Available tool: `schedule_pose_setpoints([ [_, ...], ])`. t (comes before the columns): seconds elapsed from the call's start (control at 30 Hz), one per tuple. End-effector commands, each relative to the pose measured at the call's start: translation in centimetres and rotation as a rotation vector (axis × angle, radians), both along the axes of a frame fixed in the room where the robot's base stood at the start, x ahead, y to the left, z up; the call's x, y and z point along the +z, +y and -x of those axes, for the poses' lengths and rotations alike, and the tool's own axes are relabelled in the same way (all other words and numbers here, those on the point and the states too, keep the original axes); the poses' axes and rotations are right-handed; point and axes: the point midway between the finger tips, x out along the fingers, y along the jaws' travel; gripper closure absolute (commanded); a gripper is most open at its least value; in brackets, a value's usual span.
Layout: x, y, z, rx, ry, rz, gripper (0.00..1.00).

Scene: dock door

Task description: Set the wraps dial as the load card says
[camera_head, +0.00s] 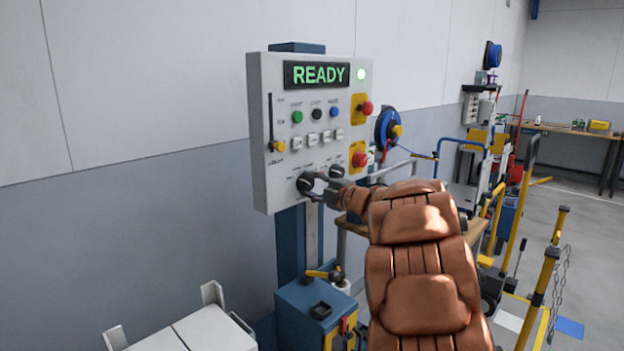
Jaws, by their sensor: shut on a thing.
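The control panel (261,130) is a light grey box on a blue post, with a lit screen (316,75) reading READY. Two black dials sit low on its face, a left dial (305,184) and a right dial (337,171). Their labels are too small to read, so I cannot tell which is the wraps dial. My gripper (309,182) reaches in from the right and is shut on the left dial. Its fingers partly cover this dial, so its setting is hard to make out. I cannot make out a load card.
Above the dials are green, black and blue buttons, several white switches, a yellow slider knob (279,146) and two red stop buttons (366,108) on yellow plates. A blue box (303,310) stands below the panel. Yellow posts (545,270) stand at right; grey floor is open beyond.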

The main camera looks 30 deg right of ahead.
Motion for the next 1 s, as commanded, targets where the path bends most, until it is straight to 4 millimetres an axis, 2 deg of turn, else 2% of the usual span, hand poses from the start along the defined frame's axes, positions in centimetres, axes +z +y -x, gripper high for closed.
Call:
schedule_pose_setpoints([
  [0.03,0.54,0.05,-0.02,0.000,0.011,-0.039,0.92],
  [0.5,0.43,-0.02,-0.03,-0.001,0.089,-0.377,0.92],
  [1.0,-0.09,0.03,0.00,0.000,0.121,-0.509,0.92],
])
